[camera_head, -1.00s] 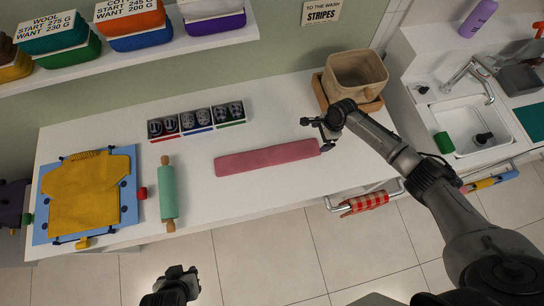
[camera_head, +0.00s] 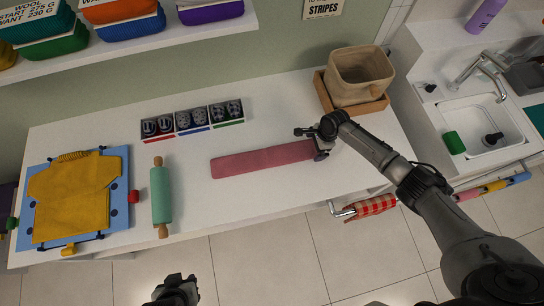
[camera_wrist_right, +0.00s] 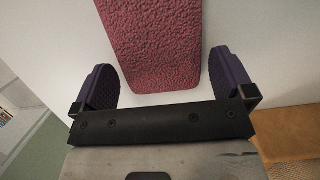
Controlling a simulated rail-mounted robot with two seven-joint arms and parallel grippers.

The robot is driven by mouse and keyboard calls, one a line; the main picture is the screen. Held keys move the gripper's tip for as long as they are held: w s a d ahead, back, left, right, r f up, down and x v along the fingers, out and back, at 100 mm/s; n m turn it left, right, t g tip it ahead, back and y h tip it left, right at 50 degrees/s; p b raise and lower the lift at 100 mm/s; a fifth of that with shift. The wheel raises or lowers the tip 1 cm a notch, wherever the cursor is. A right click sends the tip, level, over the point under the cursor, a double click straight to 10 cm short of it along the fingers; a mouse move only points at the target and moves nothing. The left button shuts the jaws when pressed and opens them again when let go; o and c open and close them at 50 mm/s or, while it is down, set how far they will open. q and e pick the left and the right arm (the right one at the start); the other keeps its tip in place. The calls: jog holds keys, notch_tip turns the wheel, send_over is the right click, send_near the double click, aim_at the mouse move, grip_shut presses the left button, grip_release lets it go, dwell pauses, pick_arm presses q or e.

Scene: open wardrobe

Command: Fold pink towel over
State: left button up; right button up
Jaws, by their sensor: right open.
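The pink towel (camera_head: 262,159) lies flat on the white counter as a long narrow strip, its right end near my right gripper. My right gripper (camera_head: 311,143) is open at that end. In the right wrist view the towel (camera_wrist_right: 155,45) runs between the two spread purple-padded fingers of the right gripper (camera_wrist_right: 163,76), with a gap on each side and its near edge close to the palm. My left gripper (camera_head: 180,286) hangs low in front of the counter, away from the towel; its jaw state is unclear.
A green rolling pin (camera_head: 161,195) and a blue board (camera_head: 119,205) with a yellow garment (camera_head: 75,197) lie left of the towel. A divided box (camera_head: 192,119) sits behind it. A beige basket (camera_head: 360,78) on a wooden tray (camera_head: 372,105) stands close behind my right gripper.

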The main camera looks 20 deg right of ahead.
jog(key=shift+f, duration=0.3)
jog(key=shift+c, duration=0.4)
jog(key=shift+c, duration=1.4)
